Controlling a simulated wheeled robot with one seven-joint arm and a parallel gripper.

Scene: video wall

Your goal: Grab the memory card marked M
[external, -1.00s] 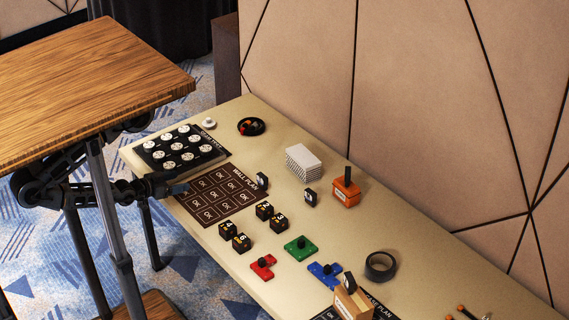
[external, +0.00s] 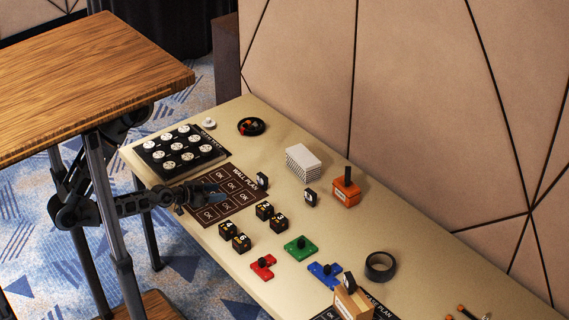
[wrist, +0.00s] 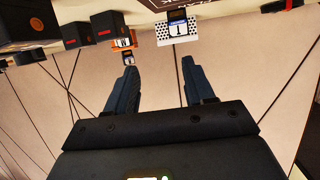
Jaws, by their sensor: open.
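Small black upright cards stand on the table in the external view: one (external: 262,180) beside the wall plan mat, one (external: 310,197) near the white stack, and one (external: 349,281) at the tan wooden box. I cannot read an M on any of them. In the wrist view, a card (wrist: 178,28) with a 1 stands before the checkered white block, and a smaller card (wrist: 128,57) is near the orange box; its mark is unreadable. My gripper (external: 222,193) is open and empty above the wall plan mat, left of the nearest card. Its fingers (wrist: 155,88) are apart.
Several numbered black cubes (external: 264,211) stand right of the wall plan mat (external: 240,208). A black tray (external: 150,160) lies left.

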